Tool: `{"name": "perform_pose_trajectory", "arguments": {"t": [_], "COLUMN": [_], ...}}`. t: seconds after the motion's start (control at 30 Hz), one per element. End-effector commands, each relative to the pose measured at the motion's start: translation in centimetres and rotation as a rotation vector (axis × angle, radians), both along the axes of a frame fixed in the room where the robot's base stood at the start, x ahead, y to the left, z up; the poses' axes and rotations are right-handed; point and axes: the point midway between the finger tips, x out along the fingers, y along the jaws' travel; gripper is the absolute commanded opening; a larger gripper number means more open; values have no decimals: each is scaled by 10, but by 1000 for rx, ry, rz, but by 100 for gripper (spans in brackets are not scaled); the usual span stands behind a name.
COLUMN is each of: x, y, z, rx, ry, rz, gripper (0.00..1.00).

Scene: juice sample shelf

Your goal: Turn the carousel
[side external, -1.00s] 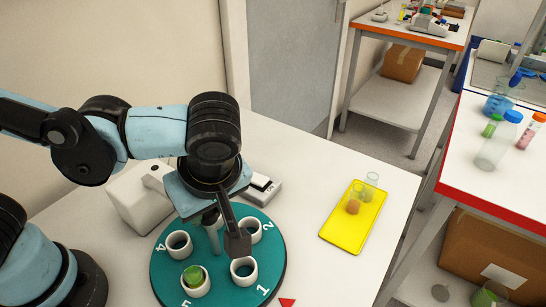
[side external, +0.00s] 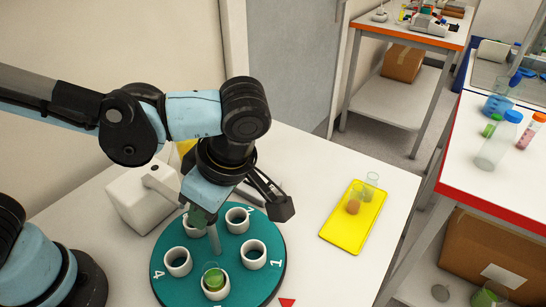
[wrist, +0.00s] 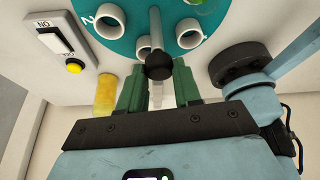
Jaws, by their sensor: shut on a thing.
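The carousel (side external: 270,235) is a teal disc with several white ring holders and painted numbers; part of it shows in the wrist view (wrist: 125,50). One front holder carries a cup of green juice (side external: 213,274). A grey post (side external: 214,240) rises from the middle, topped by a black ball knob (wrist: 158,66). My gripper (side external: 207,217) is over the middle of the disc. In the wrist view, its green fingers (wrist: 158,76) stand on either side of the knob, shut on it. The arm and gripper hide part of the back holders.
A yellow tray (side external: 335,231) with two cups, one holding orange-brown juice, lies on the right. A white device (side external: 135,205) stands close at the carousel's left. A red triangle (side external: 287,301) marks the table at front. A switch box (wrist: 60,40) shows in the wrist view.

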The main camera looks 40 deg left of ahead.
Motion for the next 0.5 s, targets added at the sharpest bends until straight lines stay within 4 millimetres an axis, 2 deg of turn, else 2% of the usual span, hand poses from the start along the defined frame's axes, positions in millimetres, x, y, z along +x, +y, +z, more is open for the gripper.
{"name": "perform_pose_trajectory", "arguments": {"t": [0.5], "x": [1], "y": [0], "z": [0], "rx": [-3], "ry": [2], "rz": [259], "gripper": [0]}}
